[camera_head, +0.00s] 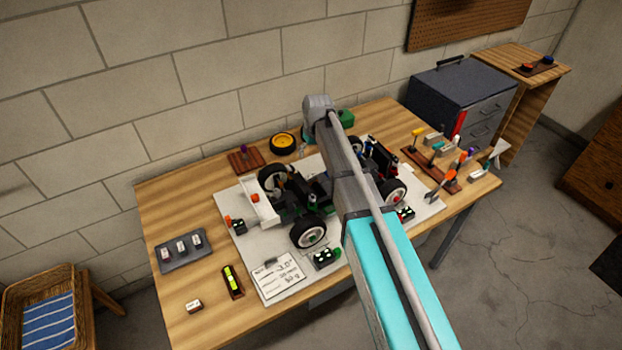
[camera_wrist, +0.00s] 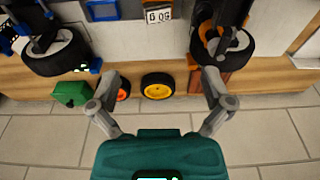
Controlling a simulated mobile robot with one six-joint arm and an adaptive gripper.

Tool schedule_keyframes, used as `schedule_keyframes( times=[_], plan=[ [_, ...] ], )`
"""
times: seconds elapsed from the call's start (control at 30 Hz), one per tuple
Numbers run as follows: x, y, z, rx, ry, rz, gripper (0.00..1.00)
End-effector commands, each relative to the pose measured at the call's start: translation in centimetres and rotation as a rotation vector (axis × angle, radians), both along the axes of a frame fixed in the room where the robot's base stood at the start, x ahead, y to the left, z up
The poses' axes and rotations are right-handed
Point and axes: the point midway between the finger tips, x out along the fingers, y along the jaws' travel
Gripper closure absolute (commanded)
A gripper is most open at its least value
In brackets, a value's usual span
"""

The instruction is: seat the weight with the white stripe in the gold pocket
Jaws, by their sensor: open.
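Three small weights sit in a grey tray (camera_head: 183,263) at the left of the bench in the head view. Their stripe colours are too small to tell, so I cannot pick out the white-striped weight. I cannot make out the gold pocket either. A racecar (camera_head: 310,232) stands on a pale mat in the middle of the bench, partly hidden by my arm. My gripper (camera_wrist: 162,80) is open and empty in the wrist view, its fingers spread on either side of a yellow wheel (camera_wrist: 160,86) farther below.
The yellow wheel also shows in the head view (camera_head: 283,143). A note sheet (camera_head: 278,278), a level (camera_head: 232,281) and a small loose block (camera_head: 193,306) lie near the front. A tool rack (camera_head: 432,170) stands at the right.

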Motion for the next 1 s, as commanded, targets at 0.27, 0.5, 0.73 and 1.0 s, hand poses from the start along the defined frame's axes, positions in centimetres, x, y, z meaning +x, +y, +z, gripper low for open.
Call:
schedule_keyframes(
  times=[0.27, 0.5, 0.73, 1.0],
  plan=[
    [0.1, 0.1, -0.8, 0.000, 0.000, 0.000, 0.00],
    [0.3, 0.2, -2.6, 0.000, 0.000, 0.000, 0.00],
    [0.5, 0.4, -4.4, 0.000, 0.000, 0.000, 0.00],
    [0.7, 0.6, -6.4, 0.000, 0.000, 0.001, 0.00]
  ],
)
